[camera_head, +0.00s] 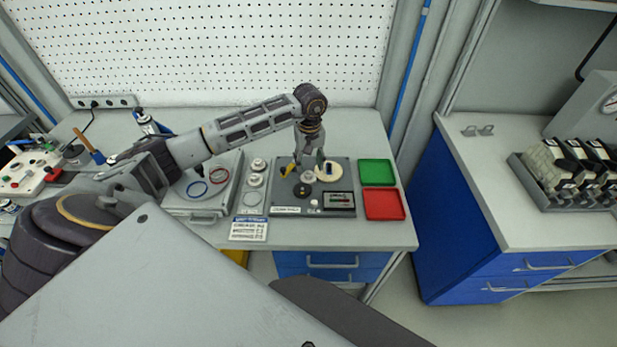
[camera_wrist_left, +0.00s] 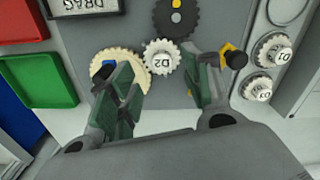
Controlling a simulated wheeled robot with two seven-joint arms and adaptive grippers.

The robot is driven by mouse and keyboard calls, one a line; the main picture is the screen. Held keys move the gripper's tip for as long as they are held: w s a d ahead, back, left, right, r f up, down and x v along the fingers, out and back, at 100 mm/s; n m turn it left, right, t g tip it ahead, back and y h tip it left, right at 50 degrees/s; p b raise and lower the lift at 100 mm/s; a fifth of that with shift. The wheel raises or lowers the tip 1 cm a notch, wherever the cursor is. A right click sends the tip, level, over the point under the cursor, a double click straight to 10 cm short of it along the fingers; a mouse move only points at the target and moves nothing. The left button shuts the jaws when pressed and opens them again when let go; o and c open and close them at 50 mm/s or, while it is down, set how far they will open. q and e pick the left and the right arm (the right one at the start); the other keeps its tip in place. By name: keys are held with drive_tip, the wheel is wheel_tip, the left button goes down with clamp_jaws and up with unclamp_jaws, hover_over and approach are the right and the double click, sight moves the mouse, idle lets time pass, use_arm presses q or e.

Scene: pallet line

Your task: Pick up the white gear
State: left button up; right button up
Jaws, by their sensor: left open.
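The white gear (camera_wrist_left: 161,60), small with dark characters on its hub, sits on the grey board between a large beige gear (camera_wrist_left: 110,66) and a dark gear (camera_wrist_left: 177,14). In the head view the white gear (camera_head: 308,177) is partly hidden by my gripper. My left gripper (camera_head: 308,164) points down over the board. In the left wrist view its fingers (camera_wrist_left: 166,88) are open and apart, with nothing between the tips. The white gear shows just beyond the gap between them. My right gripper is not in view.
A green tray (camera_head: 377,172) and a red tray (camera_head: 384,204) stand right of the board (camera_head: 285,203). Other white toothed pieces (camera_wrist_left: 275,50) lie on the other side. A black-and-yellow part (camera_wrist_left: 232,57) is close to one finger. A pegboard (camera_head: 210,50) stands behind.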

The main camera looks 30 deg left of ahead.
sight(308, 173)
use_arm(q)
drive_tip(key=shift+a+f+p, duration=0.1)
drive_tip(key=shift+f+p, duration=0.5)
drive_tip(key=shift+f, duration=1.8)
clamp_jaws()
drive_tip(key=shift+r, duration=0.1)
wheel_tip(308, 173, up, 8)
drive_tip(key=shift+f+b, duration=0.1)
drive_tip(key=shift+b, duration=0.65)
drive_tip(key=shift+r, duration=1.05)
